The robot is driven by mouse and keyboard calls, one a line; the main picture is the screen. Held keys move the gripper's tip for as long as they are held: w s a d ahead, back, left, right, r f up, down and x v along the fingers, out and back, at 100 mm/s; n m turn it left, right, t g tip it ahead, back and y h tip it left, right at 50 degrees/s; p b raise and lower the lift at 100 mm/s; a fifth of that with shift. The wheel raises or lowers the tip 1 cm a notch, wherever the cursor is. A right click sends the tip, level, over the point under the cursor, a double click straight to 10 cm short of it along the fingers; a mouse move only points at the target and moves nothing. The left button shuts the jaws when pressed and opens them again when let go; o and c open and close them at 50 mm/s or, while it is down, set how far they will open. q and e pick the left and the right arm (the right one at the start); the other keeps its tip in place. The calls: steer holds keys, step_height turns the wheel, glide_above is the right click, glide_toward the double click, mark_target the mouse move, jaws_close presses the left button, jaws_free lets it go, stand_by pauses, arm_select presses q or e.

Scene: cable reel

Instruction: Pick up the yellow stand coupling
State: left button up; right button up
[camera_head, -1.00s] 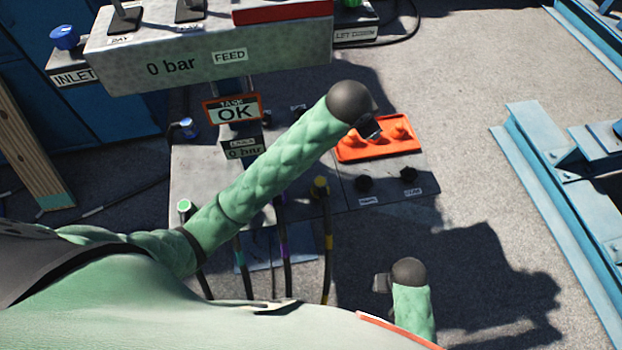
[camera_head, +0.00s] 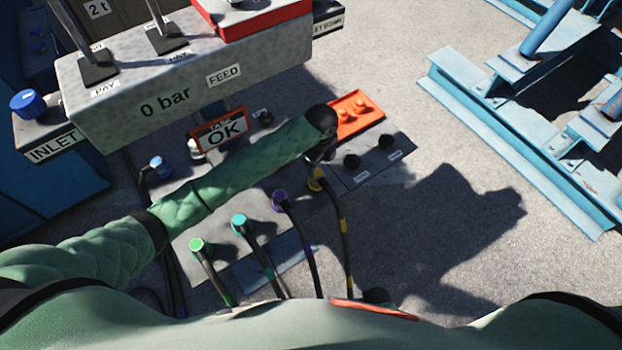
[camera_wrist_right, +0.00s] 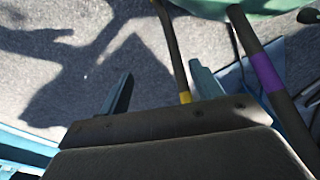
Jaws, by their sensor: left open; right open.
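The yellow stand coupling (camera_head: 315,183) stands on the grey panel (camera_head: 230,215) at the end of a black hose with a yellow band. My left gripper (camera_head: 319,155) is just above and beside it, fingers pointing down and open; I cannot tell whether they touch it. The black wrist end hides part of the fingers. In the right wrist view my right gripper (camera_wrist_right: 161,70) is open. The yellow-banded hose (camera_wrist_right: 184,97) crosses behind its right finger's inner side, and nothing is visibly held.
Purple (camera_head: 279,200), teal (camera_head: 239,222) and green (camera_head: 196,245) couplings with hoses stand left of the yellow one. An orange tray (camera_head: 372,118) lies behind. A "TASK OK" sign (camera_head: 220,132) and control box (camera_head: 190,80) stand at back left.

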mark_target(317, 173)
arm_select(q)
steer(key=shift+s+d+m, duration=0.1)
steer(key=shift+d+m, duration=0.05)
steer(key=shift+m, duration=0.55)
steer(key=shift+d+m, duration=0.15)
steer(key=shift+m, duration=0.35)
steer(key=shift+d+m, duration=0.1)
steer(key=shift+m, duration=0.3)
steer(key=shift+a+f, duration=0.15)
steer(key=shift+a, duration=0.1)
steer(key=shift+s+f, duration=0.1)
steer(key=shift+f, duration=0.3)
steer(key=shift+f+p, duration=0.45)
steer(key=shift+f, duration=0.25)
steer(key=f+p, duration=0.1)
steer(key=f, duration=0.1)
steer(key=f+p, duration=0.1)
steer(key=f, duration=0.1)
steer(key=shift+a+f, duration=0.1)
steer(key=shift+a, duration=0.3)
steer(key=shift+f, duration=0.55)
arm_select(e)
step_height(317, 173, down, 7)
steer(key=s+d+t, duration=0.1)
steer(key=d, duration=0.1)
steer(key=shift+d, duration=0.35)
